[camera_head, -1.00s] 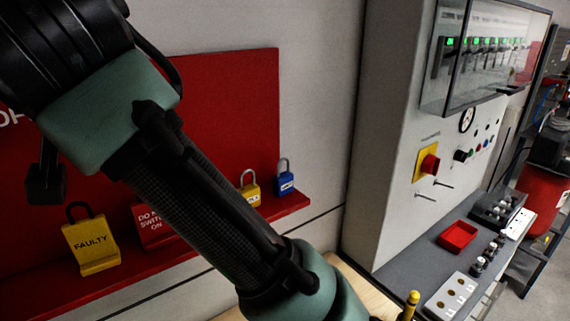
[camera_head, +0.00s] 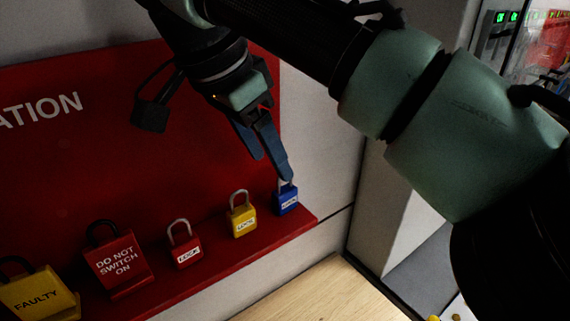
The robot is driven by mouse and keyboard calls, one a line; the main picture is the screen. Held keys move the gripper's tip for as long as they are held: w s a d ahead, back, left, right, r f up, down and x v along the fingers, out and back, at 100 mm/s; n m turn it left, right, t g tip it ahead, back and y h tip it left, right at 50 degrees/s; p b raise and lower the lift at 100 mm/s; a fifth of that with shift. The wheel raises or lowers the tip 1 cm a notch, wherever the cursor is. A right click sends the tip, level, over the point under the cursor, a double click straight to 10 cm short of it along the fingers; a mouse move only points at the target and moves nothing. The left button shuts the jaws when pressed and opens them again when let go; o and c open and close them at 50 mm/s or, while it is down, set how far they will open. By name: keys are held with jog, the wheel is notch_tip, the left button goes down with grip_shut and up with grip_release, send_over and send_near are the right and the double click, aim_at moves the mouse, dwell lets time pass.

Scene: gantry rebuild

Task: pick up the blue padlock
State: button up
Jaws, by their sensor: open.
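The blue padlock (camera_head: 286,202) stands upright at the right end of the red shelf (camera_head: 236,258), with a white label on its front. Its shackle is partly hidden behind a fingertip. My gripper (camera_head: 273,168) comes down from above with its two blue fingers apart. The right fingertip overlaps the top of the shackle in the picture; the left fingertip is up and to the left. I cannot tell whether the finger touches the shackle. Nothing is held between the fingers.
Left of it on the shelf stand a yellow padlock (camera_head: 242,215), a red padlock (camera_head: 184,245), a red "DO NOT SWITCH ON" padlock (camera_head: 117,263) and a yellow "FAULTY" padlock (camera_head: 38,297). A red back panel (camera_head: 60,150) rises behind. A wooden surface (camera_head: 325,295) lies below right.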

aim_at(285, 189)
jog(key=x, duration=0.5)
jog(key=shift+w+a+r, duration=0.1)
jog(key=shift+w+a, duration=0.05)
jog(key=shift+w, duration=0.25)
jog(key=shift+s+f, duration=0.1)
jog(key=shift+f, duration=0.35)
jog(key=p+x, duration=0.1)
jog(key=x, duration=0.1)
jog(key=p+x, duration=0.1)
jog(key=x, duration=0.1)
jog(key=shift+w+f, duration=0.1)
jog(key=shift+w, duration=0.3)
jog(key=shift+f, duration=0.2)
grip_shut()
